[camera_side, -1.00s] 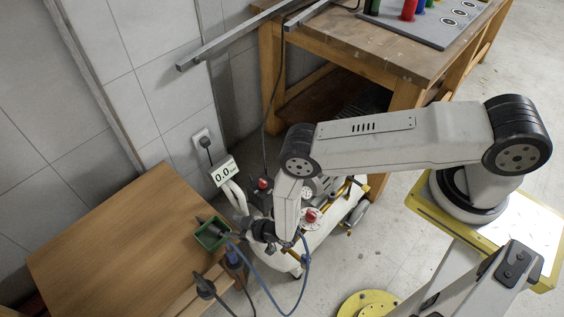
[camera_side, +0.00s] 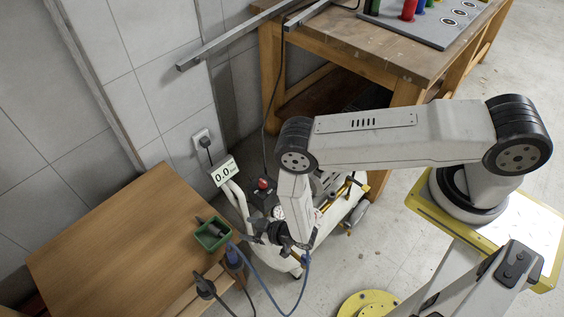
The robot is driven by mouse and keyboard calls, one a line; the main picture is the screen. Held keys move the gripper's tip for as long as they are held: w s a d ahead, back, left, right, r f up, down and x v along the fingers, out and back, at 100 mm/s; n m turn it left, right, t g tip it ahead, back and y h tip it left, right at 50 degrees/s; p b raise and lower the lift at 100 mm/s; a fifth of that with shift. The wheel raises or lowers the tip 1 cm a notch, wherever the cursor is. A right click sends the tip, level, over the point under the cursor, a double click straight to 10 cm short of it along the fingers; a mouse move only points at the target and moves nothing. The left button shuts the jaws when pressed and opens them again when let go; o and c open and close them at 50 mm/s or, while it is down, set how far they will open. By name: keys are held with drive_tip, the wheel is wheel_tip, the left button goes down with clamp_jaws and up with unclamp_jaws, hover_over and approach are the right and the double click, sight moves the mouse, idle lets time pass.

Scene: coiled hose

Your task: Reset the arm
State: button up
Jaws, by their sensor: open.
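My gripper (camera_side: 257,233) is at the end of my arm, just right of the small wooden table, with its jaws open and pointing left. I see nothing held between the jaws. A green tray (camera_side: 211,237) with a dark tool (camera_side: 212,226) in it stands on the table to the left of my gripper. A blue hose (camera_side: 262,283) hangs in a loop below my gripper. A white machine (camera_side: 285,262) on wheels stands behind and beneath my gripper and is partly hidden by my arm.
The wooden table (camera_side: 120,235) is mostly bare. A black-handled tool (camera_side: 204,287) lies at its right edge. A workbench (camera_side: 370,45) is at the back. Open floor lies to the right.

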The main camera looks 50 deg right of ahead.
idle(0.3)
drive_tip(key=w+d+r+m+g+h, duration=0.25)
drive_tip(key=d+r, duration=0.25)
drive_tip(key=r, duration=0.6)
drive_tip(key=w+d+r+m+g+h, duration=0.1)
drive_tip(key=w+d+r+g, duration=0.3)
drive_tip(key=r, duration=0.7)
drive_tip(key=s+d+r+g, duration=0.1)
drive_tip(key=s+d+r, duration=0.4)
drive_tip(key=s+r, duration=0.3)
drive_tip(key=s+d+r+g+h, duration=0.1)
drive_tip(key=s+d+r+g, duration=0.1)
drive_tip(key=s+d+r, duration=0.3)
drive_tip(key=s+r+m, duration=0.1)
drive_tip(key=s+r, duration=0.2)
drive_tip(key=s, duration=0.1)
drive_tip(key=shift+d+r, duration=0.2)
drive_tip(key=shift+d, duration=0.1)
drive_tip(key=shift+h, duration=0.25)
